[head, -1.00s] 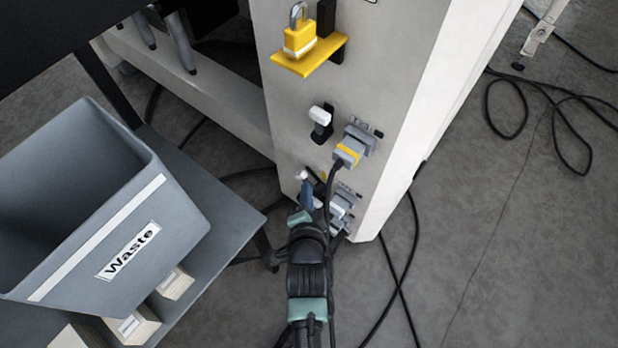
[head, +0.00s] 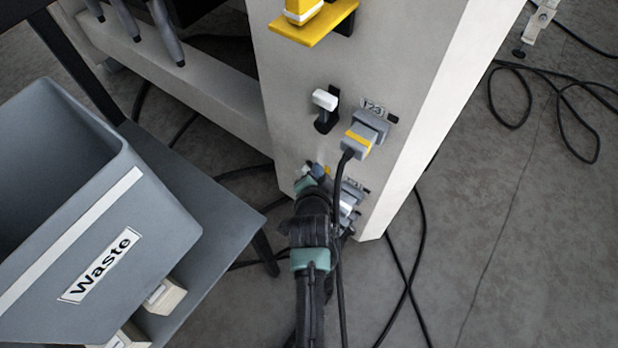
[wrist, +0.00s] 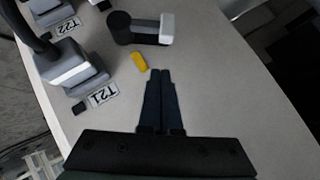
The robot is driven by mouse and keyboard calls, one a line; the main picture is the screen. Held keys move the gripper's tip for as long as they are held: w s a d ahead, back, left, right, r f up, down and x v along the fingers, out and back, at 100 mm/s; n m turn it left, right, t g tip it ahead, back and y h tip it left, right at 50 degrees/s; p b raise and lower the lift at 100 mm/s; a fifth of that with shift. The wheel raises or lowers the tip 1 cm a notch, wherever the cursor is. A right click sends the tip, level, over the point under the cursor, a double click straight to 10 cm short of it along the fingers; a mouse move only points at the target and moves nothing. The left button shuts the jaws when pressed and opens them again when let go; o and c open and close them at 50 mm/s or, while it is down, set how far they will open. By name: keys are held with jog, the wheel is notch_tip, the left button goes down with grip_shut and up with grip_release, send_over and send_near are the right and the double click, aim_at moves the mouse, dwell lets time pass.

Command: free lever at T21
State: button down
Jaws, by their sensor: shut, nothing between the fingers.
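In the wrist view, the T21 label (wrist: 103,95) sits beside a grey plug with a white band (wrist: 68,65). A lever (wrist: 142,29) with a round black pivot and a white handle end lies across the top. A small yellow piece (wrist: 139,62) is on the panel between the lever and my fingertips. My gripper (wrist: 160,72) is shut and empty, its tips just short of the yellow piece and the lever. In the head view my gripper (head: 317,170) is at the lower panel, and my arm hides much of the lower lever and plugs there.
A second label, T22 (wrist: 65,28), shows beyond T21. Higher on the panel are another white-ended lever (head: 325,100), a yellow-banded plug (head: 359,139) and a yellow shelf (head: 318,25). A grey waste bin (head: 90,200) stands left. Black cables lie on the floor at right.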

aim_at(307, 167)
jog(key=a+f, duration=0.1)
jog(key=w+a+f+b, duration=0.1)
jog(key=f, duration=0.1)
dwell(0.4)
jog(key=shift+w+a+f, duration=0.1)
jog(key=shift+w+a, duration=0.1)
jog(key=shift+a, duration=0.05)
